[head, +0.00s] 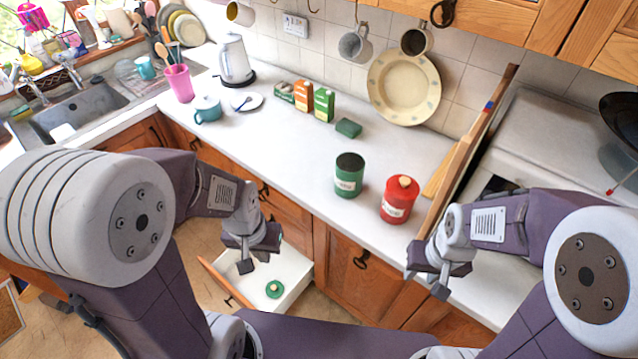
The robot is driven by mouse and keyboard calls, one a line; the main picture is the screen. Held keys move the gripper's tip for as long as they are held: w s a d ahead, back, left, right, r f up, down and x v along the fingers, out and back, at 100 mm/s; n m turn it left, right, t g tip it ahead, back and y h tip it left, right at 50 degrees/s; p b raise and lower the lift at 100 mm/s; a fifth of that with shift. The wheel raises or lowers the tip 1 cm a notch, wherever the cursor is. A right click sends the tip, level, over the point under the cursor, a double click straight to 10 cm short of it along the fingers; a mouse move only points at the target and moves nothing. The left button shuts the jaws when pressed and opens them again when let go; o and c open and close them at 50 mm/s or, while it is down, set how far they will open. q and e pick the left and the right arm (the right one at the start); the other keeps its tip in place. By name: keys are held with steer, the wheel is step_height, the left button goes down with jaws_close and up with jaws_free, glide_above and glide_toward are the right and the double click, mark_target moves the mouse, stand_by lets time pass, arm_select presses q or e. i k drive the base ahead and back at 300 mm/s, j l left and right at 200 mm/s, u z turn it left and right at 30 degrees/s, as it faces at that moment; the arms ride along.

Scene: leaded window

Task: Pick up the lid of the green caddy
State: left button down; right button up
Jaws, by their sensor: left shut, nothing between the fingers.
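The green caddy (349,176) stands upright on the white worktop with its dark top uncovered. A round green lid with a pale knob (274,289) lies in the open white drawer below the worktop. My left gripper (254,262) is shut and empty, above the drawer, a little above and left of the lid in the picture and apart from it. My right gripper (445,285) hangs in front of the worktop edge, below the red caddy in the picture. It seems to hold nothing, but its jaw opening is unclear.
A red caddy with its lid on (398,200) stands beside the green caddy. The open drawer (297,262) juts out from the cabinets. Boxes (303,98), a kettle (235,58) and a teal pot (207,108) stand further back. The worktop's middle is clear.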

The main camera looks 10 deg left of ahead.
mark_target(274, 289)
steer(key=k+u, duration=0.15)
steer(key=u, duration=0.85)
steer(key=i+l+z, duration=0.1)
steer(key=z, duration=0.9)
steer(key=k+j+z, duration=0.2)
steer(key=j+z, duration=0.25)
steer(key=j, duration=0.15)
steer(key=j+z, duration=0.3)
steer(key=k+j+z, duration=0.1)
steer(key=j+z, duration=0.15)
steer(key=j, duration=0.25)
steer(key=k+j+z, duration=0.15)
steer(key=j+z, duration=0.15)
steer(key=k+j+z, duration=0.15)
steer(key=j+z, duration=0.15)
steer(key=j, duration=0.15)
steer(key=k+j+z, duration=0.25)
steer(key=j+z, duration=0.2)
steer(key=j, duration=0.15)
